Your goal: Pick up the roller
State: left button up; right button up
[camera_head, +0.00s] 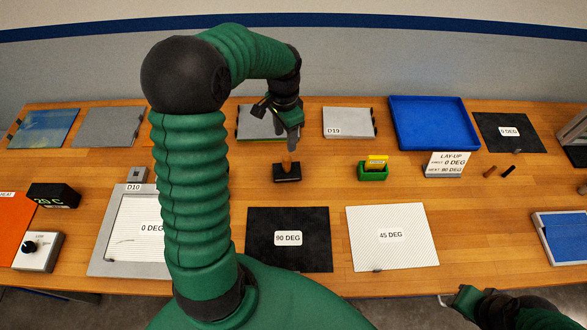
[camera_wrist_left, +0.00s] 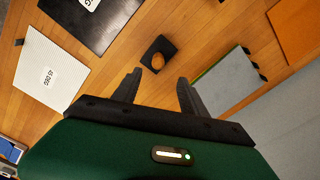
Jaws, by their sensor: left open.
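A brown upright handle (camera_head: 287,161) stands in a small black holder (camera_head: 287,176) near the middle of the table; I take it to be the roller, its lower part hidden in the holder. The left wrist view shows the handle's round brown top (camera_wrist_left: 157,61) in the black holder (camera_wrist_left: 166,47). My left gripper (camera_head: 294,142) is above and just behind the handle, pointing down. In the left wrist view my left gripper (camera_wrist_left: 158,82) has its fingers apart with nothing between them; the handle lies ahead of the tips. My right gripper (camera_head: 452,298) is low at the front right, its fingers unclear.
A green holder with a yellow item (camera_head: 373,173) and a lay-up sign (camera_head: 447,165) stand to the right. A black 90 DEG sheet (camera_head: 312,254) and a white 45 DEG sheet (camera_head: 420,225) lie in front. A blue tray (camera_head: 430,146) is at the back. Bare wood surrounds the black holder.

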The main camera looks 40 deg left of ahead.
aim_at(286, 156)
pick_arm(q)
notch_tip(286, 156, down, 7)
jog(key=shift+w+r, duration=0.1)
jog(key=f, duration=0.1)
jog(key=f+p, duration=0.1)
jog(key=f, duration=0.3)
jog(key=shift+s+d, duration=0.1)
jog(key=shift+s, duration=0.2)
jog(key=shift+f, duration=0.15)
grip_shut()
dwell(0.7)
